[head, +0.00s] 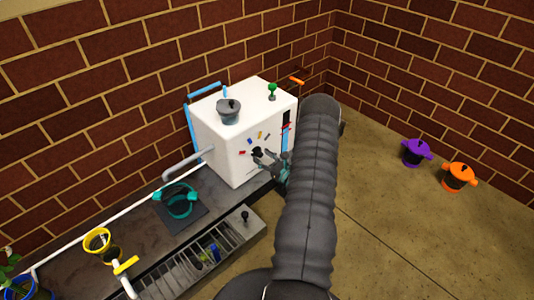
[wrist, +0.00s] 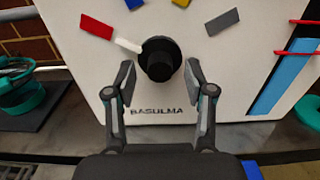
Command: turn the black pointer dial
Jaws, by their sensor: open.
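The black pointer dial (wrist: 160,58) is on the front of the white machine (wrist: 85,62). In the wrist view its white pointer (wrist: 127,45) points up and left, toward a red mark (wrist: 96,27). My gripper (wrist: 160,75) is open, with one finger on each side of the dial's lower part. I cannot tell whether the fingers touch it. In the head view the dial (head: 256,152) is small and dark, with my gripper (head: 270,160) close to it at the machine's front.
A blue mark and a grey mark (wrist: 223,22) are also around the dial. A teal pot (head: 180,202) stands on a dark mat left of the machine. A slatted tray (head: 205,258) lies in front. Purple (head: 416,153) and orange (head: 459,177) pots stand on the floor at right.

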